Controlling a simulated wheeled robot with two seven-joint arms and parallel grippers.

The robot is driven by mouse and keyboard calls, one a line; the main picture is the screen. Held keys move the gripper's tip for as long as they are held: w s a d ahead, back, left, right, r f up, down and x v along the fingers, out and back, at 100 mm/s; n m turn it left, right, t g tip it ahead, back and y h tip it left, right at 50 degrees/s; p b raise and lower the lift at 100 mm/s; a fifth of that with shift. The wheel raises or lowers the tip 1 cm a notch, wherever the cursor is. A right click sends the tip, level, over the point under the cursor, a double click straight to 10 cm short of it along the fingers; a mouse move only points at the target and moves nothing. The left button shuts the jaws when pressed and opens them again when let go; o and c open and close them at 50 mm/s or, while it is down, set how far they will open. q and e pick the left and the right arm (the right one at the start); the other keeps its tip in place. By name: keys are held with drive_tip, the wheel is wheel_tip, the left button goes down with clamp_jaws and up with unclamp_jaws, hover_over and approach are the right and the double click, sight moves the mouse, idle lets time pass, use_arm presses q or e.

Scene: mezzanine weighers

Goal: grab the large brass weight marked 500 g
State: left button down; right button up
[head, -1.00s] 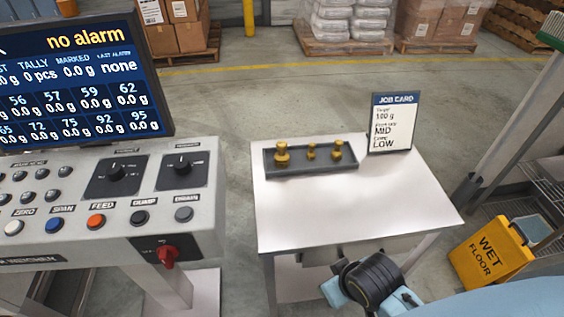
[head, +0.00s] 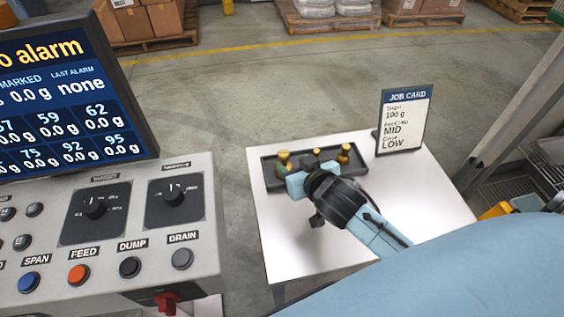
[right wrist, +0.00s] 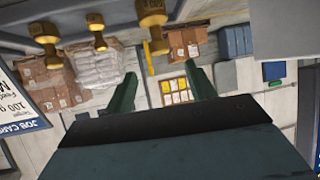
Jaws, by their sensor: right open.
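Three brass weights stand in a dark grey tray (head: 262,175) on the white table. The largest weight (head: 284,158), at the tray's left end, also shows in the right wrist view (right wrist: 152,22), where the scene is upside down. The middle weight (head: 316,155) and right weight (head: 344,154) look smaller. My left gripper is not in view.
A job card stand (head: 404,118) is on the table right of the tray. The weigher console (head: 110,235) with its screen (head: 80,90) fills the left. The table top (head: 285,235) is bare in front of the tray.

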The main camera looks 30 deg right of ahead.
sight(284, 154)
drive_tip(key=x, duration=0.3)
drive_tip(key=shift+x, duration=2.55)
drive_tip(key=shift+w+f+b, duration=0.25)
drive_tip(key=shift+w+b, duration=0.05)
drive_tip(key=shift+w, duration=0.15)
drive_tip(key=shift+c, duration=0.2)
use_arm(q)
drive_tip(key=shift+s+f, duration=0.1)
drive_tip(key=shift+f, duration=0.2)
use_arm(e)
clamp_jaws()
